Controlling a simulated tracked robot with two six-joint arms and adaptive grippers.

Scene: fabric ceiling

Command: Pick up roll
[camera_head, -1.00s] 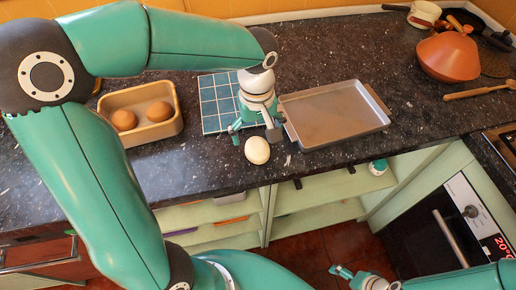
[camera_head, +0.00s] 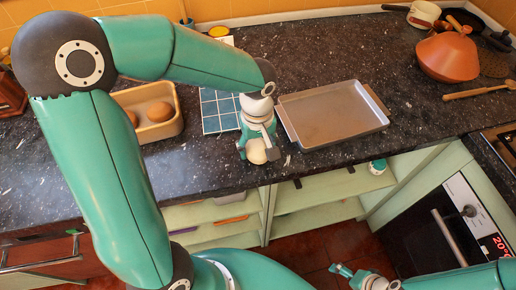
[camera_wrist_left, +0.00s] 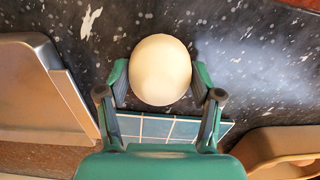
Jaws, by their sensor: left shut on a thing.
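The roll (camera_head: 257,152) is pale cream and round. It is at the front part of the dark counter, between the blue tiled mat and the counter's front edge. My left gripper (camera_head: 258,148) is over it, with a finger on each side. In the left wrist view the roll (camera_wrist_left: 160,70) sits between the two green fingertips, and the gripper (camera_wrist_left: 160,82) is shut on it. I cannot see any clear gap under the roll. My right gripper (camera_head: 362,279) is low at the bottom right, away from the counter; its jaw state is unclear.
A grey metal tray (camera_head: 333,138) lies right of the roll. The blue tiled mat (camera_head: 212,122) is behind left. A tan bin (camera_head: 166,129) with brown round items stands left, partly behind my arm. An orange tagine (camera_head: 447,57) and wooden spoon (camera_head: 478,91) are far right.

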